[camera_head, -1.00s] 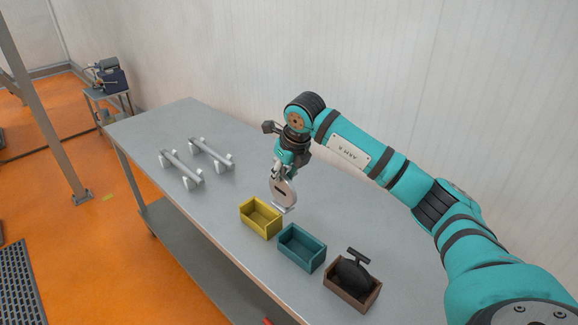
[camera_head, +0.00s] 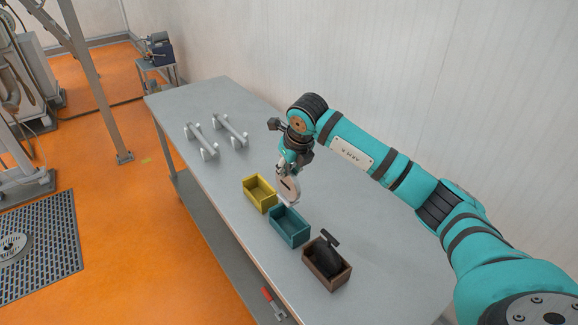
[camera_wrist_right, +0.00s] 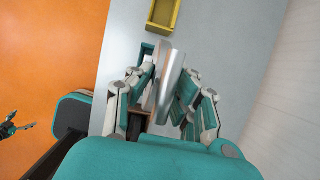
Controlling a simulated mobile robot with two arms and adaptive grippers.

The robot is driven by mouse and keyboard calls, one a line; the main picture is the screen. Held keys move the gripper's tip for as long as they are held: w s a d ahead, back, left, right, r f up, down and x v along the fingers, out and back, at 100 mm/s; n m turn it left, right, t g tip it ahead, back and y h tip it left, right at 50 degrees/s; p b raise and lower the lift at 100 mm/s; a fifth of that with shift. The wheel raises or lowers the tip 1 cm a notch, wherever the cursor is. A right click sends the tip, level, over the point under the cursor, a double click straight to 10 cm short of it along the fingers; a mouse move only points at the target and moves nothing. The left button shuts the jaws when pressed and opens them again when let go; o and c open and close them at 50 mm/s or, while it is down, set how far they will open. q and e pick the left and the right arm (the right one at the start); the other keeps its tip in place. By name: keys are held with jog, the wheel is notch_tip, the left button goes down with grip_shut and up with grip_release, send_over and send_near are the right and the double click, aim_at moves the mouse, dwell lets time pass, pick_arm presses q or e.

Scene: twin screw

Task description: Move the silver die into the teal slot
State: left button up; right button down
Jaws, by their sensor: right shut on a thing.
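The silver die (camera_head: 288,190) is a round disc with a dark slot and a flat foot. My right gripper (camera_head: 287,172) is shut on it and holds it upright above the table, beside the yellow and teal boxes. In the right wrist view, the die (camera_wrist_right: 169,75) sits between the fingers of the gripper (camera_wrist_right: 165,95). The teal slot (camera_head: 290,239) is an open box and looks empty. In the wrist view the die and fingers hide much of the teal box (camera_wrist_right: 147,50).
An empty yellow box (camera_head: 247,196) and a brown box (camera_head: 313,272) holding a black die (camera_head: 327,258) flank the teal box. Two silver screws (camera_head: 201,141) lie on white supports at the table's far end. A red-handled tool (camera_head: 268,297) is on the lower shelf.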

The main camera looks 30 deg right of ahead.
aim_at(289, 201)
jog(key=shift+s+d+f+b, duration=0.15)
jog(key=shift+f+b, duration=0.2)
jog(key=shift+f, duration=0.4)
jog(key=shift+f+b, duration=0.4)
jog(key=shift+f, duration=0.35)
pick_arm(q)
jog(key=shift+s+d+f+b, duration=0.25)
jog(key=shift+s+f, duration=0.1)
jog(key=shift+f, duration=0.35)
jog(key=shift+s+d+f+b, duration=0.1)
jog(key=shift+s+f+b, duration=0.15)
jog(key=shift+f, duration=0.4)
pick_arm(e)
jog(key=shift+f, duration=0.9)
pick_arm(q)
jog(key=shift+f, duration=0.15)
pick_arm(e)
jog(key=shift+f, duration=0.2)
jog(key=shift+f+b, duration=1.15)
jog(key=shift+f, duration=0.15)
pick_arm(q)
jog(key=shift+a+f+b, duration=0.1)
jog(key=shift+f+b, duration=1.65)
jog(key=shift+f, duration=1.05)
pick_arm(e)
jog(key=shift+f, duration=2.15)
pick_arm(q)
jog(key=shift+f+b, duration=0.5)
pick_arm(e)
jog(key=shift+f, duration=0.6)
